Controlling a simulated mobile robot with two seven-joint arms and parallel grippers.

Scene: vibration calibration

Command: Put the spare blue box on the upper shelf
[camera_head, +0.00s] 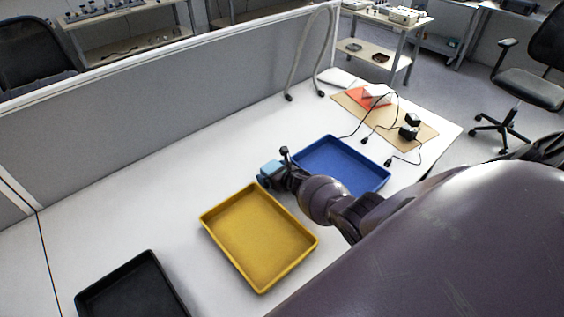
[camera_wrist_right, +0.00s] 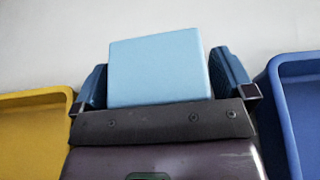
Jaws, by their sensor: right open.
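A light blue box (camera_head: 270,173) stands on the white table between the yellow tray and the blue tray. My right gripper (camera_head: 277,170) is at this box. In the right wrist view the box (camera_wrist_right: 160,70) sits between the two fingers of the open right gripper (camera_wrist_right: 165,82), with its sides very close to them; I cannot tell whether they touch. The gripper partly hides the box in the head view. Shelved stands show at the back centre (camera_head: 398,27) and back left (camera_head: 120,12); which holds the upper shelf is unclear. My left gripper is out of view.
The yellow tray (camera_head: 206,219) and blue tray (camera_head: 352,183) lie close on either side of the gripper. A black tray (camera_head: 130,290) lies at front left. A board with cables (camera_head: 428,131) is at far right. A grey partition (camera_head: 140,125) edges the table.

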